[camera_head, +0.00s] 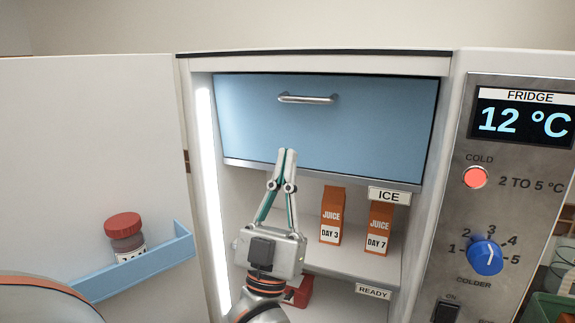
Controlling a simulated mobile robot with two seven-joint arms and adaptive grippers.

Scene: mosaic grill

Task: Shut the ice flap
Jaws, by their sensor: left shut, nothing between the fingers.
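The ice flap (330,125) is the blue panel with a silver bar handle (307,98) across the top of the fridge. It hangs upright over the top compartment, with a thin dark gap along its upper and right edges. My left gripper (287,153) is shut and empty, fingers pointing up. In the picture its tips overlap the flap's lower edge, left of centre; I cannot tell whether they touch it. The ICE label (388,196) is below the flap at the right. My right gripper is not in view.
The fridge door (90,150) stands open at the left, with a red-capped jar (125,238) in its blue rack (150,258). Two juice cartons, DAY 3 (331,216) and DAY 7 (379,228), stand on the shelf right of my gripper. The control panel (520,180) is at the right.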

